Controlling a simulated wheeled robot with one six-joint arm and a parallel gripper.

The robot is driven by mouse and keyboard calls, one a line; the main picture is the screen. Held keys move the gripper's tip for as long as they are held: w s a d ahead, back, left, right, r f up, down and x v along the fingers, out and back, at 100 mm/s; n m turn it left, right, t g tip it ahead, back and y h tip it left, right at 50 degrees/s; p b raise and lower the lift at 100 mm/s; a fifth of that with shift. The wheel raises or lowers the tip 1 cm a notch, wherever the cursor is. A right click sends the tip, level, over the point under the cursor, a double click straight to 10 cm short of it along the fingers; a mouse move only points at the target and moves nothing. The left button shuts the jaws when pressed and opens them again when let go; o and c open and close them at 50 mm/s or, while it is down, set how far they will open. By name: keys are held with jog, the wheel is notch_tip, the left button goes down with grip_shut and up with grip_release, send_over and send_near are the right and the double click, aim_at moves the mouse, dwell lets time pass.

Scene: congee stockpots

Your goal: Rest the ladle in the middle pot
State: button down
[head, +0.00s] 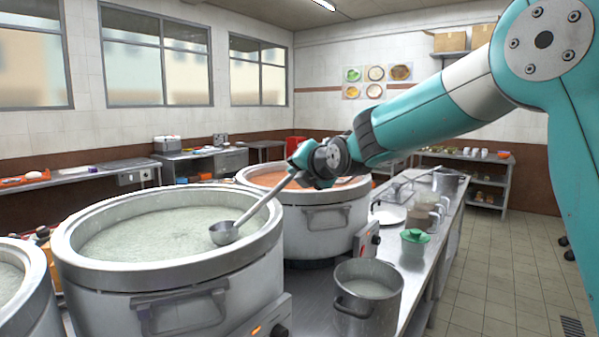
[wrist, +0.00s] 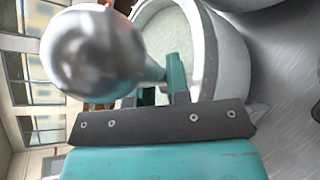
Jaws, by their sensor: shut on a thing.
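The metal ladle hangs from my gripper (head: 297,165) with its handle (head: 262,206) slanting down to the left. Its bowl (head: 225,232) appears over the right part of the middle pot (head: 165,290), inside the rim outline. I cannot tell whether the bowl touches the pale congee (head: 150,232) or the rim. The middle pot is a large grey stockpot. My gripper is shut on the ladle, above and right of this pot. In the wrist view, the shiny ladle bowl (wrist: 90,52) looms large beside my gripper (wrist: 170,75), with a pot rim behind it.
A pot with orange contents (head: 325,215) stands behind and right, below my gripper. Another pot (head: 18,290) is cut off at the left edge. A smaller steel pot (head: 367,305) stands on the counter in front. A green-lidded container (head: 415,250) is on the counter at right.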

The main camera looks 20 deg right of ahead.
jog(key=shift+f+b, duration=0.25)
jog(key=shift+b, duration=0.1)
dwell(0.4)
jog(key=c, duration=1)
grip_release()
jog(key=b+v, duration=0.4)
jog(key=v, duration=1.3)
jog(key=shift+s+d+r, duration=0.1)
jog(key=shift+s, duration=0.15)
jog(key=s+a+f+m+g, duration=0.3)
jog(key=s+f+m+g, duration=0.1)
jog(key=s+f+m, duration=0.2)
jog(key=s+a+f+m+g+p, duration=0.1)
jog(key=s+a+f+m+g, duration=0.2)
jog(key=s, duration=0.7)
jog(key=s+a+f+m+g+y+p, duration=0.1)
jog(key=s+a+f+m+g, duration=0.2)
jog(key=s+f+m+g, duration=0.4)
jog(key=shift+s+a+f+m, duration=0.1)
jog(key=shift+s+f+m, duration=0.25)
jog(key=shift+f+m, duration=0.5)
jog(key=shift+s+a+f+m, duration=0.1)
jog(key=shift+s+f+m, duration=0.35)
jog(key=shift+m, duration=0.7)
jog(key=shift+s+a+f+m, duration=0.1)
jog(key=shift+s+f+m, duration=0.2)
jog(key=shift+f+m, duration=0.6)
